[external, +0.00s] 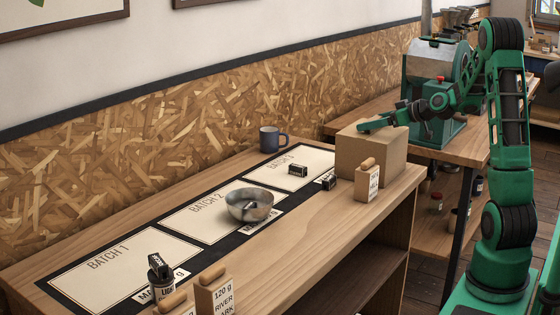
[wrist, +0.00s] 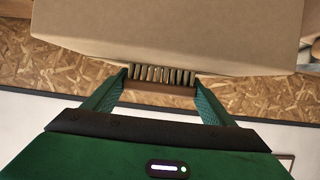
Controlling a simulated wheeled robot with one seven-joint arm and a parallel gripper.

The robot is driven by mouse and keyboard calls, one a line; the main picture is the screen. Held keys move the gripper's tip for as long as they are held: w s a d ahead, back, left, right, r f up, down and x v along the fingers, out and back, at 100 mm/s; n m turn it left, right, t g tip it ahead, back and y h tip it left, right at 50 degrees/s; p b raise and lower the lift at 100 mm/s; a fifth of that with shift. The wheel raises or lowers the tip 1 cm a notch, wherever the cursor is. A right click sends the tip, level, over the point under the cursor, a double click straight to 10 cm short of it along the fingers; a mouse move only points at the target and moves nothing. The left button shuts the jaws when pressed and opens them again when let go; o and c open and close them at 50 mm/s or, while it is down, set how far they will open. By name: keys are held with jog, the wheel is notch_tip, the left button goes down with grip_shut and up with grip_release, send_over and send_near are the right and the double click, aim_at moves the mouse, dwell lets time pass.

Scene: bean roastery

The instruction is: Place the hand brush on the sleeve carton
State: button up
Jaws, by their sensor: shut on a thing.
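My gripper (wrist: 162,92) is shut on the hand brush (wrist: 158,88); its brown wooden back and pale bristles show between the green fingers in the wrist view. The bristles overlap the edge of the sleeve carton (wrist: 190,30), a plain brown box; I cannot tell whether they touch it. In the external view the sleeve carton (external: 366,160) stands at the right end of the bench, and my gripper (external: 370,126) is at its top, toward the left. The brush cannot be made out in the external view.
A metal bowl (external: 249,205) sits on the batch mat. A green roaster (external: 436,70) stands behind on another table. The bench's front strip is mostly clear.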

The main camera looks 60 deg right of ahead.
jog(key=o, duration=1)
jog(key=shift+f, duration=0.1)
jog(key=v, duration=1.2)
jog(key=a+f+g, duration=0.1)
jog(key=a, duration=0.1)
jog(key=s+a+f+g, duration=0.1)
jog(key=a, duration=0.2)
jog(key=a+f+g, duration=0.1)
jog(key=a+f, duration=0.1)
jog(key=shift+s+a+y, duration=0.2)
jog(key=shift+s+y, duration=0.1)
jog(key=shift+y, duration=0.1)
jog(key=s+a+f+m+g, duration=0.2)
jog(key=s+a+g, duration=0.1)
jog(key=s, duration=0.5)
jog(key=s+a+f+m+g, duration=0.2)
jog(key=s+a+g, duration=0.2)
jog(key=s, duration=0.4)
jog(key=s+a+f+m+g, duration=0.2)
jog(key=s+a, duration=0.4)
jog(key=s, duration=0.3)
jog(key=shift+s+a+f+g+h, duration=0.15)
jog(key=shift+f+g+h, duration=0.2)
jog(key=shift+g, duration=0.55)
